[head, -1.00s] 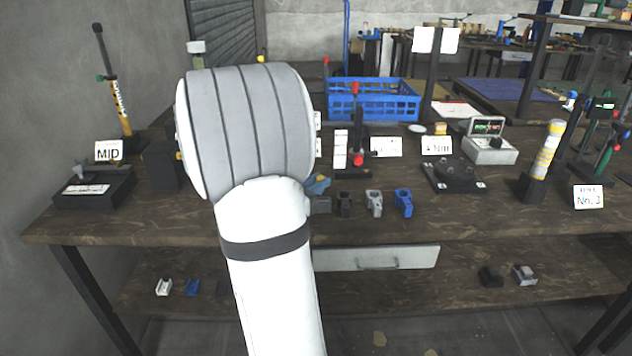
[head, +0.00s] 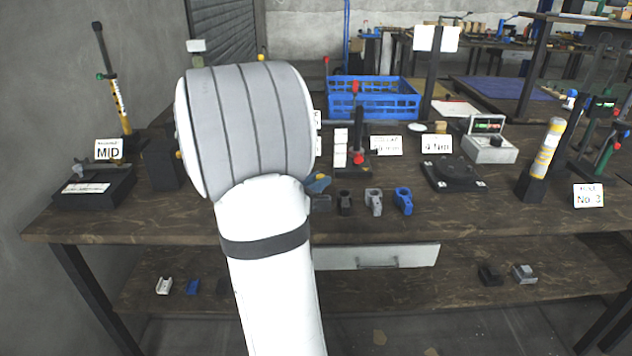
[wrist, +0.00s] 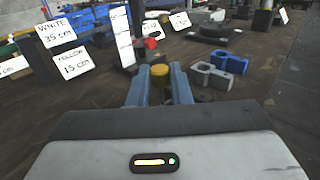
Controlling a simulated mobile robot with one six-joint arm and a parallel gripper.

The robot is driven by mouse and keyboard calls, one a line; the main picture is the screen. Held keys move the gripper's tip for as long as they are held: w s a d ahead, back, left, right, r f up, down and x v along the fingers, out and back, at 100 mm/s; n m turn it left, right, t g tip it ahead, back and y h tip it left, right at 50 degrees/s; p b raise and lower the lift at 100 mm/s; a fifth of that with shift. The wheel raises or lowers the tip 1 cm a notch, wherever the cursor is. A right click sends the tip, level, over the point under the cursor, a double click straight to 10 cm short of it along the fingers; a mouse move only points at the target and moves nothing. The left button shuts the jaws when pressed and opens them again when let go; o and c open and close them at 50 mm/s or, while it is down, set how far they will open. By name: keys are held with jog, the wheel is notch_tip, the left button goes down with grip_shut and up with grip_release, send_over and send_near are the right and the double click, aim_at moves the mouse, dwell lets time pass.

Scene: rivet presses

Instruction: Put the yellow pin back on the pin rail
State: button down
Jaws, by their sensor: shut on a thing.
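The yellow pin (wrist: 160,71) shows as a small yellow top between the two blue-grey fingers of my gripper (wrist: 160,86) in the wrist view. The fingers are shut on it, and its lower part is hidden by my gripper. I cannot make out the pin rail for certain. Two cards, white 35 cm (wrist: 57,34) and yellow 15 cm (wrist: 74,64), stand to the left of my gripper in the wrist view.
A red-knobbed press (head: 357,130) stands near the middle of the bench (head: 290,228). Grey and blue clamp-like parts (head: 403,201) lie along the front. A blue crate (head: 374,103) is behind.

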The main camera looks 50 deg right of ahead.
jog(key=shift+f+b, duration=1.75)
jog(key=shift+f, duration=0.35)
jog(key=c, duration=1.3)
grip_release()
jog(key=shift+o, duration=0.2)
jog(key=shift+r, duration=0.1)
jog(key=shift+w+a+p, duration=0.15)
jog(key=shift+a+p, duration=0.2)
jog(key=shift+a, duration=1.6)
jog(key=shift+w+a+p, duration=0.15)
jog(key=shift+a+p, duration=0.2)
jog(key=shift+a, duration=1.6)
